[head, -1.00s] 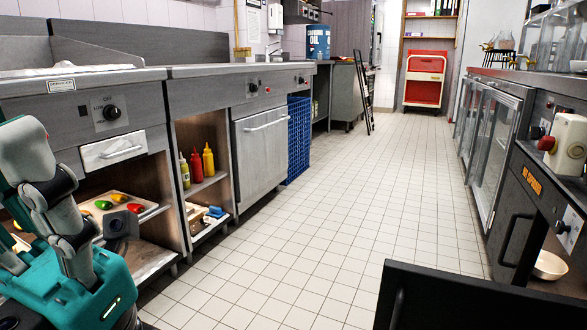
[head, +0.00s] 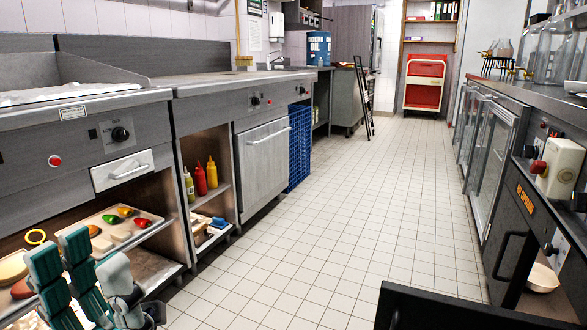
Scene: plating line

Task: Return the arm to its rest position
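My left gripper (head: 60,252) and part of my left arm show at the lower left of the head view. Teal and grey parts point upward in front of the open shelf under the left counter. The fingers overlap from this angle, so I cannot tell whether they are open or shut. Nothing is visibly held. My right arm and gripper are out of view.
Left, the low shelf holds a tray (head: 150,222) with colourful food pieces; red (head: 200,180) and yellow (head: 212,172) bottles stand beyond. A blue crate (head: 300,145) stands farther along. A dark panel (head: 470,306) fills the front right. The tiled aisle (head: 345,200) is clear.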

